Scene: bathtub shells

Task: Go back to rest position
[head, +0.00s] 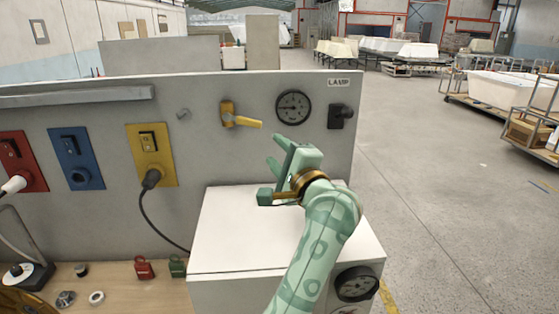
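Small parts lie on the wooden bench (120,290). Open floor (440,210) lies right; trolleys with white tubs stand beyond.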

